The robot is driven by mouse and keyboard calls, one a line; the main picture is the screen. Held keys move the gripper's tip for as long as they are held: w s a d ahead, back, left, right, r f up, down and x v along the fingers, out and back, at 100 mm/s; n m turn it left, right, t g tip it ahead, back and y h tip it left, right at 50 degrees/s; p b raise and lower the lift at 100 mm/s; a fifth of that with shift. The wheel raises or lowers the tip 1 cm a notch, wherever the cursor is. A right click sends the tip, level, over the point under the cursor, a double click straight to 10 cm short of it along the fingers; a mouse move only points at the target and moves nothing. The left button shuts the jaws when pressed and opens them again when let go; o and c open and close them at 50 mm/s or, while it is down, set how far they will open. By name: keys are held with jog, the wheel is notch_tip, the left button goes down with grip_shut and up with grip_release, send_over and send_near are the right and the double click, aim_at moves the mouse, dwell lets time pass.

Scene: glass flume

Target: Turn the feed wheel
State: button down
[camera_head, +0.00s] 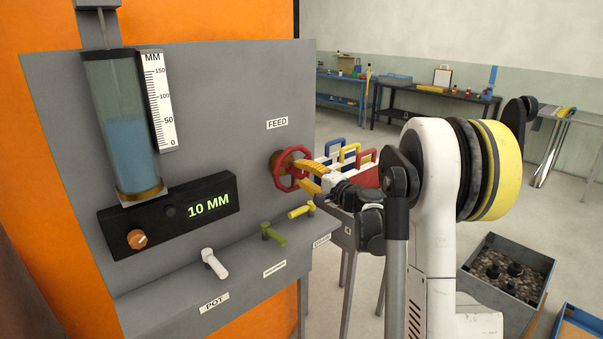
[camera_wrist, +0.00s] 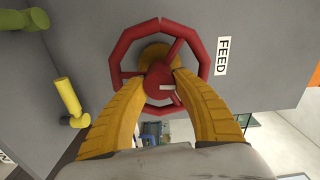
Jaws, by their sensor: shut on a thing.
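The red feed wheel (camera_head: 290,169) is mounted on the grey panel below the FEED label (camera_head: 277,123). In the wrist view the wheel (camera_wrist: 122,50) faces me, with a brass-coloured collar behind its hub. My gripper (camera_head: 301,175) reaches the wheel from the right. In the wrist view its two yellow fingers (camera_wrist: 162,82) close around the red hub, which bears a short pale mark. The fingers cover the lower part of the rim and spokes.
A gauge tube (camera_head: 127,125) with blue liquid stands left on the panel, above a display (camera_head: 208,205) reading 10 MM. White (camera_head: 214,263), green (camera_head: 274,233) and yellow (camera_head: 301,211) lever handles sit below. Coloured handled items stand behind my gripper. A gravel bin (camera_head: 508,275) is at right.

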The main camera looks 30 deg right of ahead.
jog(key=m, duration=0.5)
jog(key=shift+m, duration=0.3)
jog(key=m, duration=1)
jog(key=shift+a+m, duration=0.1)
jog(key=shift+m, duration=0.3)
jog(key=m, duration=0.5)
jog(key=shift+f, duration=0.1)
jog(key=shift+m, duration=0.4)
jog(key=c, duration=1)
grip_release()
jog(key=shift+a, duration=0.1)
jog(key=shift+o, duration=0.2)
